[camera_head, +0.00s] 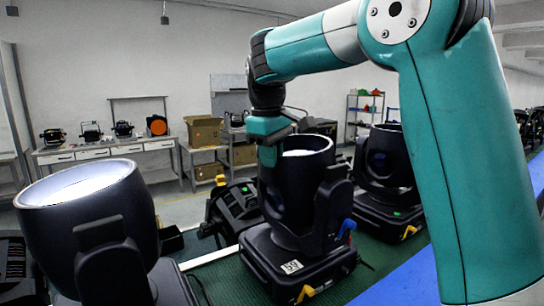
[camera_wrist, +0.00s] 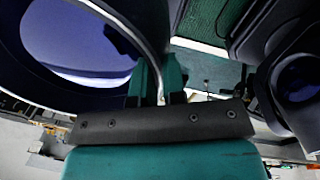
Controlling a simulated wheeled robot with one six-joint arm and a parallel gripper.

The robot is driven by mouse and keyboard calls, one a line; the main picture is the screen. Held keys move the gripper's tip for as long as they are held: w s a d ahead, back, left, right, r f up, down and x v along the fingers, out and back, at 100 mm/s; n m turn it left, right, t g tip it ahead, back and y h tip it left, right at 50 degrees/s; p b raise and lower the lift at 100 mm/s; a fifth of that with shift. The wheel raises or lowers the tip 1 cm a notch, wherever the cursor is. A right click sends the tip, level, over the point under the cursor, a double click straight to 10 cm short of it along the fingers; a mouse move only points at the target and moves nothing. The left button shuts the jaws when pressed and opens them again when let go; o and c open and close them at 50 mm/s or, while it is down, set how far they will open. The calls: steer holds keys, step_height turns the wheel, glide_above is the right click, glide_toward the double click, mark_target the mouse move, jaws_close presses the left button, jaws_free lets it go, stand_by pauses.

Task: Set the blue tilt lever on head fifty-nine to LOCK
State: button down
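Head fifty-nine (camera_head: 287,200) is a dark moving-head light with a "59" label (camera_head: 291,267) on its base, its lens facing up. Its blue tilt lever (camera_head: 347,226) sticks up at the right side of the yoke, slanting to the right. My gripper (camera_head: 268,158) is at the left rim of the head, away from the lever. The blue lever is not seen there.
Another light (camera_head: 90,225) stands at front left and one more (camera_head: 388,175) behind to the right. A yellow lever (camera_head: 305,293) is low on the base of fifty-nine. A blue strip (camera_head: 405,285) of floor lies to the right. Workbenches and boxes line the back wall.

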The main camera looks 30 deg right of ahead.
steer(key=shift+r, duration=0.1)
steer(key=shift+d+r+p, duration=0.25)
steer(key=shift+r+p, duration=0.25)
steer(key=shift+p, duration=0.55)
steer(key=shift+d+r+p, duration=0.25)
steer(key=shift+d+p, duration=0.2)
steer(key=shift+p, duration=0.25)
steer(key=shift+f, duration=0.1)
